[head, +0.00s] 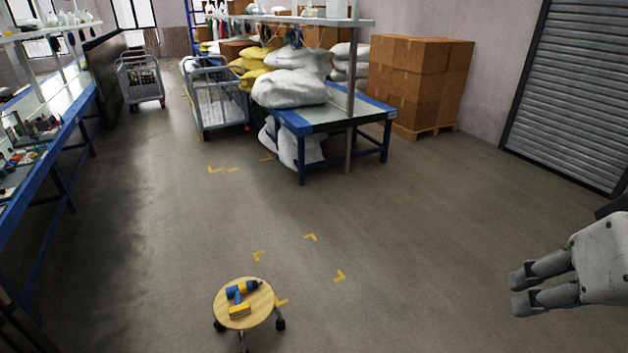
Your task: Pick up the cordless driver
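The cordless driver (238,291) is blue and yellow with a dark tip. It lies on the round wooden top of a small wheeled stool (229,318), in the lower middle of the head view. A yellow block-shaped part at the near end looks like its battery. My gripper (514,291) is at the lower right of the view, well to the right of the stool and apart from it. Its two grey fingers point left with a narrow gap between them, and nothing shows between them.
A long blue workbench (45,178) with small items runs along the left. A blue table (375,113) with white sacks stands at the back centre, near cage carts (216,98) and stacked boxes (420,80). The floor around the stool is open, with yellow corner marks (311,237).

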